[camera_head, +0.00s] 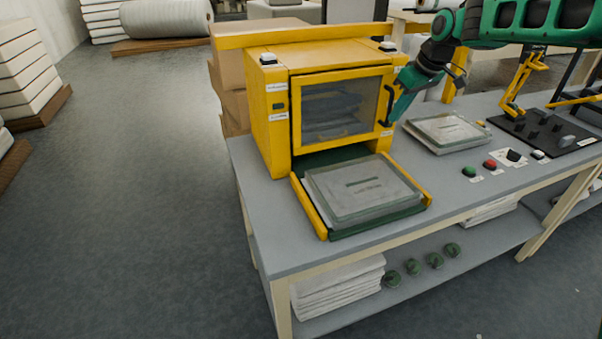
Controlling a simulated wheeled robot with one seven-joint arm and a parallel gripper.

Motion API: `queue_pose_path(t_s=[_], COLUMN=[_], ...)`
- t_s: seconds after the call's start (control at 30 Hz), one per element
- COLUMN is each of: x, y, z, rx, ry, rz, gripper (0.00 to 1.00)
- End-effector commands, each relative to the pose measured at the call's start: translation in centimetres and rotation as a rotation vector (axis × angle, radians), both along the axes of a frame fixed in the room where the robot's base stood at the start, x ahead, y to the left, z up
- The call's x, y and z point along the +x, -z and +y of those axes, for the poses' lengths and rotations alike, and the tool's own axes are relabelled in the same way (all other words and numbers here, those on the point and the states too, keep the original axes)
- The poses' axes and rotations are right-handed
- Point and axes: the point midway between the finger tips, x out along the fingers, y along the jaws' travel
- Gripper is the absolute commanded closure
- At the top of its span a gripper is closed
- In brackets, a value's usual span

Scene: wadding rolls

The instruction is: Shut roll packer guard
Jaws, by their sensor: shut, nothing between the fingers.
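The roll packer (270,125) is a yellow box-shaped machine at the left end of the grey bench. Its guard (296,115) is a yellow-framed door with a dark window, across the machine's front. It looks closed or nearly closed; I cannot tell whether a small gap remains. A black handle (388,106) stands on the guard's right side. My gripper (393,114) is shut and empty at the guard's right edge, close beside the handle. I cannot tell whether it touches. The arm partly hides the machine's right side.
A yellow-sided tray (312,212) with a wrapped grey pack (362,188) projects below the guard. Another pack (445,131) lies right of the machine. Green and red buttons (489,164) line the bench's front edge. Cardboard boxes (229,80) stand behind. The floor at left is clear.

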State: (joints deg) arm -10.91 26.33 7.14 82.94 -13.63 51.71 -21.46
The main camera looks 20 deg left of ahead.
Motion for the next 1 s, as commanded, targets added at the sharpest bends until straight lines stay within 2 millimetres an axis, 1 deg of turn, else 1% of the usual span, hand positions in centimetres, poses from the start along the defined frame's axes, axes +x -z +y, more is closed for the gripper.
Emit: queue_pose_path(t_s=[0.03, 0.07, 0.17, 0.3, 0.33, 0.5, 0.7, 0.9, 0.97, 1.0], x=[0.4, 0.3, -0.5, -2.1, -2.0, -3.0, -4.0, -4.5, -4.8, -5.1], y=[-0.4, -0.4, -0.3, -0.2, -1.2, -4.6, -7.6, -9.2, -9.3, -9.4], z=[0.0, -0.2, -1.1, -3.0, -3.1, -3.9, -4.5, -4.9, -5.4, -6.0], rx=[0.008, 0.008, 0.006, 0.001, 0.003, 0.002, 0.001, 0.000, -0.003, -0.007], ry=[0.003, 0.003, 0.001, -0.001, -0.001, -0.004, -0.009, -0.010, 0.001, 0.018], rz=[-0.018, -0.017, -0.013, -0.005, -0.009, -0.006, -0.003, -0.001, 0.002, 0.006], gripper=[1.00, 1.00, 1.00, 1.00, 1.00, 1.00, 1.00, 1.00, 1.00, 1.00])
